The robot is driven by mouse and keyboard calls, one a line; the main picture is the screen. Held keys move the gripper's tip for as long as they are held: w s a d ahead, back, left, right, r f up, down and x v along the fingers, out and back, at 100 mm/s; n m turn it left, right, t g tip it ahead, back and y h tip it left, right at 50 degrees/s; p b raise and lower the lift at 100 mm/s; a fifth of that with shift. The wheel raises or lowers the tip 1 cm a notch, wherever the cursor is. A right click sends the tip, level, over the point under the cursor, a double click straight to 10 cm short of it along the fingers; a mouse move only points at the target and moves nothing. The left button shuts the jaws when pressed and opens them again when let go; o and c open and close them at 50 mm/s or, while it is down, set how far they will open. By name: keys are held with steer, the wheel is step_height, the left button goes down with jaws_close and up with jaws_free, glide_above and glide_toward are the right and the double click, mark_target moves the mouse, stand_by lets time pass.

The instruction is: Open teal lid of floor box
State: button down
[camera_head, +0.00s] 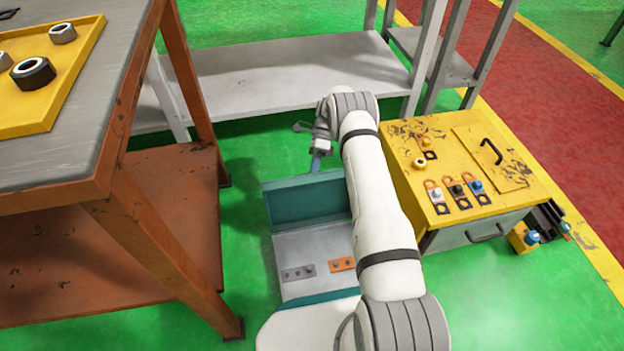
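The floor box (300,258) stands on the green floor between the brown table and the yellow cabinet. Its teal lid (305,205) stands raised at the box's far side, so part of the grey inside shows. A grey plate (298,272) and an orange plate (342,264) lie there. My gripper (317,155) is just beyond the lid's far upper edge. A small blue piece (316,163) shows between the gripper and that edge; I cannot tell whether it is held. The fingers are too small to read. My arm hides the box's right side.
The brown table (165,215) is close on the left, with a yellow tray (75,90) on top. The yellow cabinet (405,150) with padlocks stands right of my arm. A grey shelf (290,70) lies behind. Some green floor (245,215) is clear left of the box.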

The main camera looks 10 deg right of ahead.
steer(key=shift+w+d+f+b, duration=0.25)
steer(key=shift+f+b, duration=0.05)
steer(key=shift+f, duration=0.15)
steer(key=shift+a+r+g, duration=0.1)
steer(key=shift+g, duration=0.2)
steer(key=c, duration=1.7)
jaws_free()
steer(key=shift+o, duration=1.2)
steer(key=shift+w+a+r, duration=0.15)
step_height(320, 180, up, 10)
steer(key=p, duration=0.4)
steer(key=shift+p, duration=0.4)
steer(key=shift+c, duration=0.5)
